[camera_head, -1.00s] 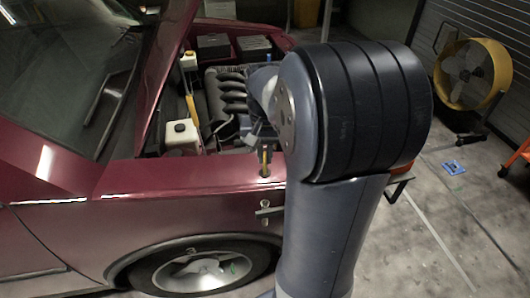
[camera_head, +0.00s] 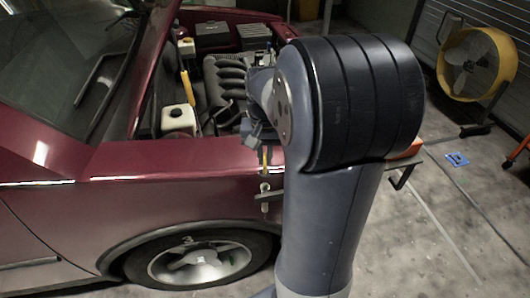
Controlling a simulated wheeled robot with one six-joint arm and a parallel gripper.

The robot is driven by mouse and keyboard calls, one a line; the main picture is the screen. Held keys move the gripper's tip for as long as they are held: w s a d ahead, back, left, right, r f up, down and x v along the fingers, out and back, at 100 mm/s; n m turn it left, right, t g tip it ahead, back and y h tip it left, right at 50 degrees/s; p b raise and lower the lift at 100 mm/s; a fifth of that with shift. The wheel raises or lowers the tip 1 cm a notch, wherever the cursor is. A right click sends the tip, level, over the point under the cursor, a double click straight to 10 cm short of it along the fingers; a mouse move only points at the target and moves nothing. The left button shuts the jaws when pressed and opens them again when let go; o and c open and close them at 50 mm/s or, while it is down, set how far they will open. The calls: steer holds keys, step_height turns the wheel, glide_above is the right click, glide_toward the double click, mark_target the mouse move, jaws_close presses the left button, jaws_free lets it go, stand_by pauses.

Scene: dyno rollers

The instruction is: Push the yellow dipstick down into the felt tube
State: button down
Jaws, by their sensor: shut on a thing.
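My gripper (camera_head: 262,133) is left of the big dark arm joint, over the car's fender edge, and partly hidden by my own arm. It is shut on the yellow dipstick (camera_head: 265,156), which hangs upright below it. A small pale upright tube (camera_head: 264,188), which looks like the felt tube, stands straight below the dipstick, on a dark bracket beside the fender. The dipstick's lower end is close above the tube's mouth. I cannot tell whether its tip is inside.
The maroon car (camera_head: 170,162) has its hood open over the engine (camera_head: 225,85). A white reservoir (camera_head: 178,119) and another yellow rod (camera_head: 187,87) are in the bay. A yellow fan (camera_head: 470,65) stands at the far right. The floor on the right is mostly clear.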

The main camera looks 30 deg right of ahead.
steer(key=shift+f+b, duration=1.5)
steer(key=shift+f, duration=1.1)
steer(key=c, duration=1.5)
jaws_free()
steer(key=shift+o, duration=0.2)
steer(key=shift+r, duration=0.1)
step_height(320, 180, up, 11)
steer(key=shift+f+p, duration=0.15)
steer(key=shift+p, duration=0.2)
steer(key=shift+f, duration=0.1)
